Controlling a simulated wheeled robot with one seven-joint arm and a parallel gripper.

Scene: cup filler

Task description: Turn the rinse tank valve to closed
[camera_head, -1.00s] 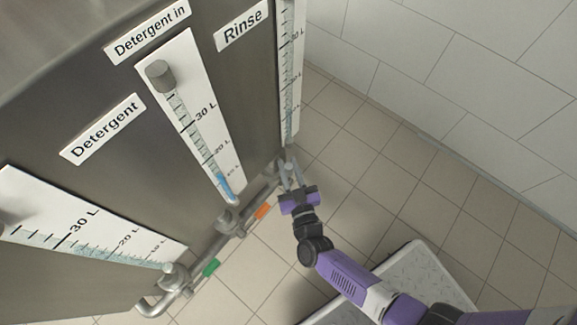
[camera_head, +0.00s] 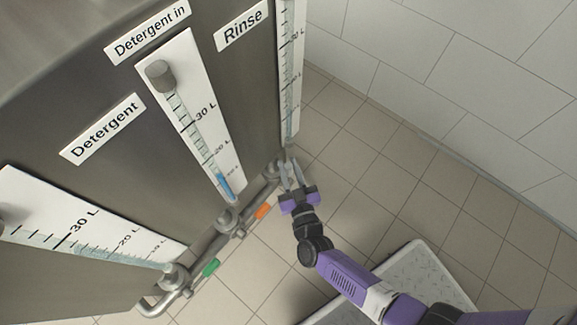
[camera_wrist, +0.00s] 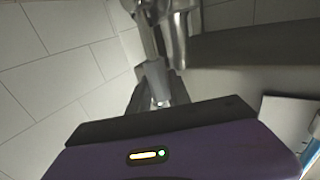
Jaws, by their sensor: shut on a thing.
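The rinse gauge (camera_head: 290,75) hangs at the right end of the metal cabinet, to the right of the "Rinse" label (camera_head: 241,26). My gripper (camera_head: 291,172) is at the pipe end below this gauge. In the wrist view my gripper's fingers (camera_wrist: 157,95) are shut on a small grey piece, which I take for the rinse valve handle (camera_wrist: 157,72), in front of a metal pipe (camera_wrist: 176,35). In the head view the fingers mostly hide the handle, so its angle is hard to tell.
A green valve handle (camera_head: 211,267) and an orange one (camera_head: 263,211) stick out from the pipe along the cabinet's lower edge. A light platform (camera_head: 415,262) lies under my arm. The tiled floor to the right is clear, up to a white wall (camera_head: 470,80).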

